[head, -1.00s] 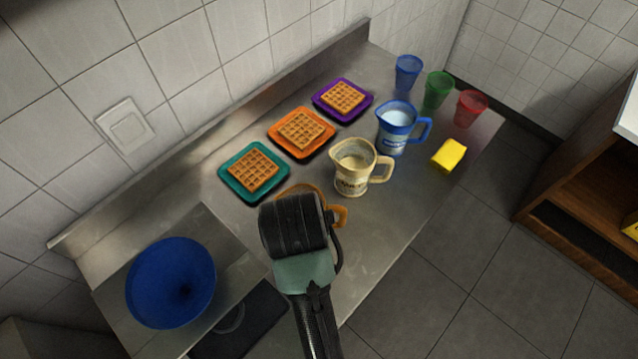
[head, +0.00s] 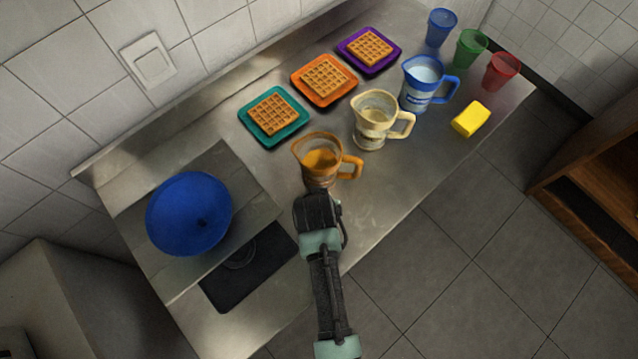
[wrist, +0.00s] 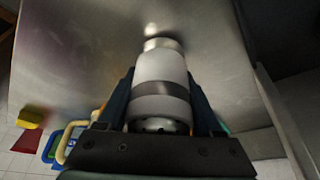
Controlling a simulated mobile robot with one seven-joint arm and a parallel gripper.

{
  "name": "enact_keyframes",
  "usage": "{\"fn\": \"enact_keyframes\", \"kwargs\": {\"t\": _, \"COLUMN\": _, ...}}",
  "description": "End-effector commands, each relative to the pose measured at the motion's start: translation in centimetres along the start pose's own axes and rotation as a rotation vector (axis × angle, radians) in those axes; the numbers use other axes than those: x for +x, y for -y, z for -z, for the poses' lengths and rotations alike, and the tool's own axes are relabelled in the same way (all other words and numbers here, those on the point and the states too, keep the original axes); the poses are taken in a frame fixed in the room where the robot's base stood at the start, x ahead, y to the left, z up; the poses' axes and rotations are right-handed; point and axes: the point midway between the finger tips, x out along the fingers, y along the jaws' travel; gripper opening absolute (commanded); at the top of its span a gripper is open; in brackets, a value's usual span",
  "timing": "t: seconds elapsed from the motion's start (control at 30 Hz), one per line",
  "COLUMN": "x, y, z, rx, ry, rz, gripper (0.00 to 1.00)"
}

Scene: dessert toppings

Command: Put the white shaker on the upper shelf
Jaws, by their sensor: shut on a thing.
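The white shaker (wrist: 160,72), a white cylinder with a grey band and a metallic end, lies between the two fingers of my gripper (wrist: 160,88) in the wrist view. The fingers are shut on its sides. In the head view my gripper (head: 318,208) is over the steel counter, just in front of the orange pitcher, and the shaker is hidden there. A brown wooden shelf unit (head: 592,150) stands at the right edge, only partly in view. I cannot tell which of its levels is the upper shelf.
The counter (head: 235,165) holds an orange pitcher (head: 318,158), a cream pitcher (head: 374,122), a blue pitcher (head: 415,97), several cups, waffles on plates and a yellow block (head: 470,119). A blue bowl (head: 188,215) is at left. Open floor (head: 450,240) separates counter and shelf unit.

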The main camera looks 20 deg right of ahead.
Motion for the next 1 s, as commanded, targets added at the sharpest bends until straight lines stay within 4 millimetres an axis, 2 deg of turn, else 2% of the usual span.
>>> {"fn": "enact_keyframes", "kwargs": {"t": 0.37, "x": 0.4, "y": 0.0, "z": -0.1, "rx": 0.0, "ry": -0.001, "rz": 0.0, "gripper": 0.06}}
{"fn": "enact_keyframes", "kwargs": {"t": 0.4, "x": 0.4, "y": 0.0, "z": -0.1, "rx": 0.0, "ry": -0.001, "rz": 0.0, "gripper": 0.71}}
{"fn": "enact_keyframes", "kwargs": {"t": 0.53, "x": 0.4, "y": 0.0, "z": -0.1, "rx": 0.0, "ry": -0.001, "rz": 0.0, "gripper": 0.94}}
{"fn": "enact_keyframes", "kwargs": {"t": 0.57, "x": 0.4, "y": 0.0, "z": -0.1, "rx": 0.0, "ry": -0.001, "rz": 0.0, "gripper": 0.97}}
{"fn": "enact_keyframes", "kwargs": {"t": 0.83, "x": 0.3, "y": 0.0, "z": -0.1, "rx": 0.0, "ry": -0.001, "rz": 0.0, "gripper": 0.97}}
{"fn": "enact_keyframes", "kwargs": {"t": 1.0, "x": -0.7, "y": 0.0, "z": 0.0, "rx": 0.0, "ry": -0.001, "rz": 0.001, "gripper": 0.97}}
